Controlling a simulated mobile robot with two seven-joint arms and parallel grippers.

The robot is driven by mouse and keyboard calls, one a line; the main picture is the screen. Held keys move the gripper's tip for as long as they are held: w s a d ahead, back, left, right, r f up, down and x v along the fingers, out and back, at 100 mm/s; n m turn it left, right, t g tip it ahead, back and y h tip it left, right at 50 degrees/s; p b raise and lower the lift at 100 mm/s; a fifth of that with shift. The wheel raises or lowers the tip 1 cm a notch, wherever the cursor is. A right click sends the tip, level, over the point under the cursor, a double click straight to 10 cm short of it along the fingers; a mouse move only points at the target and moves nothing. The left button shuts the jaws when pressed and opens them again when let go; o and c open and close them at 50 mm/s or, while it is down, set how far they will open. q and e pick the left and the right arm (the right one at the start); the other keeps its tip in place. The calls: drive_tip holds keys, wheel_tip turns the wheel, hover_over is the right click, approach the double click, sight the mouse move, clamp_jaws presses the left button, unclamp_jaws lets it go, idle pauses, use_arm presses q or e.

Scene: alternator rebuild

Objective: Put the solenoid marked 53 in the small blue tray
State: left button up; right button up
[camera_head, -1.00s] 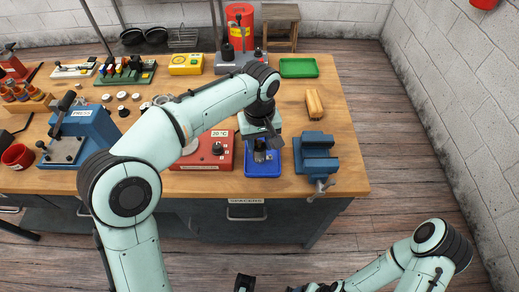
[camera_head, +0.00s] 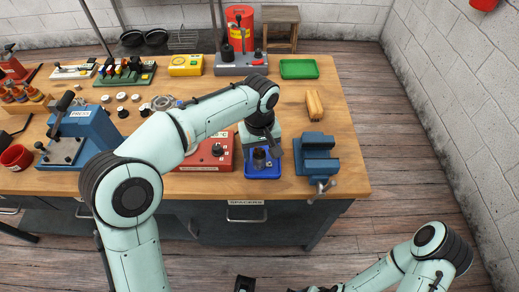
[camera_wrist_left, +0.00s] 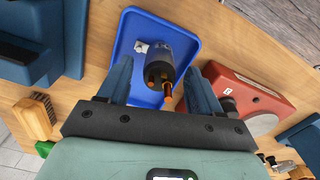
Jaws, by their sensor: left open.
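The small blue tray (camera_head: 262,174) lies near the front edge of the workbench. A dark cylindrical solenoid (camera_head: 260,158) with copper-coloured terminals is in the tray. It also shows in the left wrist view (camera_wrist_left: 168,58). Its marking cannot be read. My left gripper (camera_wrist_left: 160,84) is open over the tray, its two blue fingers on either side of the solenoid with gaps. In the head view the left gripper (camera_head: 262,145) is just above the solenoid. A small silvery piece (camera_wrist_left: 141,46) shows beside it in the tray. My right gripper is only partly visible at the bottom edge.
A blue vise (camera_head: 316,155) stands just right of the tray, and a red temperature box (camera_head: 212,152) just left. A wooden-backed brush (camera_head: 314,104) and a green tray (camera_head: 299,68) lie behind. A blue press (camera_head: 80,140) stands at the left. Bare bench lies around the brush.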

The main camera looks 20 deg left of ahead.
sight(259, 153)
use_arm(q)
wheel_tip(259, 153, up, 12)
drive_tip(key=p, duration=0.2)
drive_tip(key=shift+r+p, duration=0.2)
drive_tip(key=shift+p, duration=0.2)
use_arm(e)
drive_tip(key=r, duration=0.1)
drive_tip(key=w+r, duration=0.1)
drive_tip(key=r, duration=0.1)
drive_tip(key=shift+w+r, duration=0.1)
drive_tip(key=shift+w, duration=0.05)
